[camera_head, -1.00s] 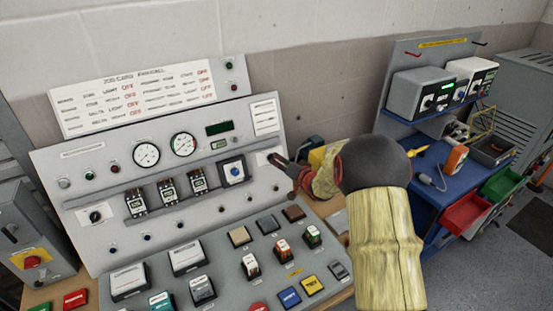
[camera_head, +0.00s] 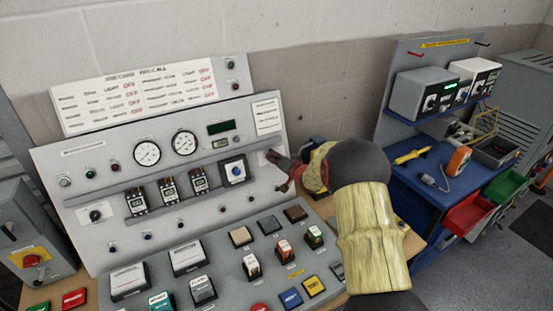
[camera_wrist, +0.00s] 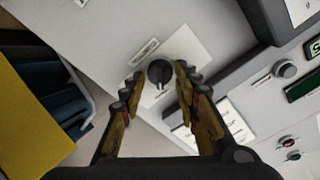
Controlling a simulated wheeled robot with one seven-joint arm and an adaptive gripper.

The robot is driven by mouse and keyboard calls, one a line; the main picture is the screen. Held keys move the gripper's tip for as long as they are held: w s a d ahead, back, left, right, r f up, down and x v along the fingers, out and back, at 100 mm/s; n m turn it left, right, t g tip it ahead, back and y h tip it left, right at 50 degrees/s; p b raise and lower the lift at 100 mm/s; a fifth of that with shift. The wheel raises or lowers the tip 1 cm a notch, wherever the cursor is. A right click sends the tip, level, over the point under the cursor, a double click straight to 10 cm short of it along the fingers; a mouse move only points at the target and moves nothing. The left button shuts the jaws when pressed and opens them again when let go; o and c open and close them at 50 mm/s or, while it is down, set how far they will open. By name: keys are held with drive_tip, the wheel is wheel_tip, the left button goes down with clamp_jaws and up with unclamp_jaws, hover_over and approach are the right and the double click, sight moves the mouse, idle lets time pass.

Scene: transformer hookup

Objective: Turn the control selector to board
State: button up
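A black selector knob (camera_wrist: 160,73) sits on a white plate (camera_wrist: 187,47) on the grey panel in the wrist view. A light pointer mark on it points toward the bottom of that view. A small label strip lies beside the plate, too small to read. My gripper (camera_wrist: 158,82) is open, with one finger on each side of the knob and a gap on both sides.
The panel carries two round gauges (camera_head: 147,153), a blue knob (camera_head: 235,171), a small black selector (camera_head: 96,215) at left and several breakers. A raised ledge runs close to the knob in the wrist view. A blue bench (camera_head: 425,178) with instruments and bins stands at right.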

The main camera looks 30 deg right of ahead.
clamp_jaws()
drive_tip(key=shift+n, duration=0.4)
drive_tip(key=n+b, duration=0.1)
drive_tip(key=n, duration=0.3)
drive_tip(key=n+b, duration=0.1)
drive_tip(key=n, duration=0.2)
drive_tip(key=n+b, duration=0.1)
drive_tip(key=n, duration=0.3)
drive_tip(key=shift+a+n+y, duration=0.3)
drive_tip(key=shift+y, duration=0.1)
drive_tip(key=shift+a+n+b, duration=0.1)
drive_tip(key=shift+n+b, duration=0.85)
drive_tip(key=shift+n, duration=0.95)
